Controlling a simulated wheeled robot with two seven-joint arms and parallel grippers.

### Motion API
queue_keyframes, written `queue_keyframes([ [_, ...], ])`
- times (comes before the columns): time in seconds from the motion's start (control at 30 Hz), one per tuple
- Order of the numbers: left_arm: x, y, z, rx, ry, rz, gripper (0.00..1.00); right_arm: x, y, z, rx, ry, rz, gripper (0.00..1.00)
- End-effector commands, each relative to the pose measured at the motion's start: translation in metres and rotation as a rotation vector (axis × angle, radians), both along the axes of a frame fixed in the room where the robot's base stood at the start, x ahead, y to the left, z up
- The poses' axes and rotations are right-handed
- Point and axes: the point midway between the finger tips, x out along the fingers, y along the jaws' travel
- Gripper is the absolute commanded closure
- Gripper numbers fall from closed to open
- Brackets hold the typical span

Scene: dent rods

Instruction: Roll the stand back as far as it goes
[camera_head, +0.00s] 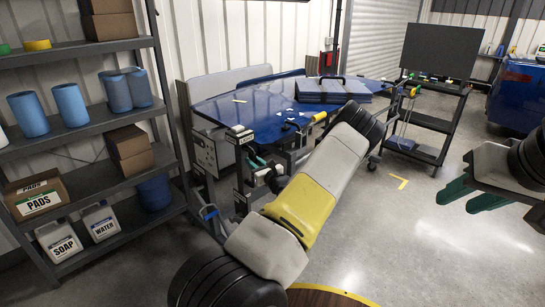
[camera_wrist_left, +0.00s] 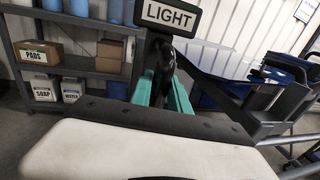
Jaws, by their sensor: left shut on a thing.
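A wheeled stand carrying a large blue panel (camera_head: 260,108) is at the centre of the head view, by the white wall. A post at its near left end bears a small dark sign (camera_head: 239,135), which reads LIGHT in the wrist view (camera_wrist_left: 168,17). My left gripper (camera_wrist_left: 163,92) has its green fingers shut on a black upright grip below the sign. In the head view, my left arm hides much of this gripper and the stand's lower right part.
A shelf rack (camera_head: 95,185) with blue rolls, boxes and jugs stands close on the left. A dark cart (camera_head: 428,125) with a board is at the back right, a blue cabinet (camera_head: 517,95) beyond. Grey floor is clear at the lower right, with a yellow corner mark (camera_head: 399,181).

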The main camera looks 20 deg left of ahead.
Motion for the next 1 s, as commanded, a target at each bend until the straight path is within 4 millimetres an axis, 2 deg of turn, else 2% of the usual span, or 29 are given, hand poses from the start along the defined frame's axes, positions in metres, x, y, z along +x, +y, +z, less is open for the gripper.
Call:
queue_keyframes([
  [0.1,0.000,0.002,0.000,-0.001,0.001,0.001,1.00,0.000,0.000,0.000,0.000,0.000,0.000,0.62],
  [0.27,0.006,0.016,0.000,0.000,-0.001,0.002,1.00,0.000,0.000,0.000,0.000,0.000,0.000,0.62],
  [0.47,0.006,0.015,0.001,0.002,-0.001,0.001,1.00,0.000,0.000,0.000,0.000,0.000,0.000,0.62],
  [0.5,0.006,0.015,0.001,0.002,-0.001,0.001,0.72,0.000,0.000,0.000,0.000,0.000,0.000,0.62],
  [0.6,0.006,0.015,0.001,0.001,-0.001,0.001,0.57,0.000,0.000,0.000,0.000,0.000,0.000,0.62],
  [0.87,0.006,0.014,0.000,0.000,0.000,0.000,0.57,0.000,0.000,0.000,0.000,0.000,0.000,0.62],
  [1.0,0.001,0.005,0.000,0.000,0.001,-0.001,0.57,0.000,0.000,0.000,0.000,0.000,0.000,0.62],
])
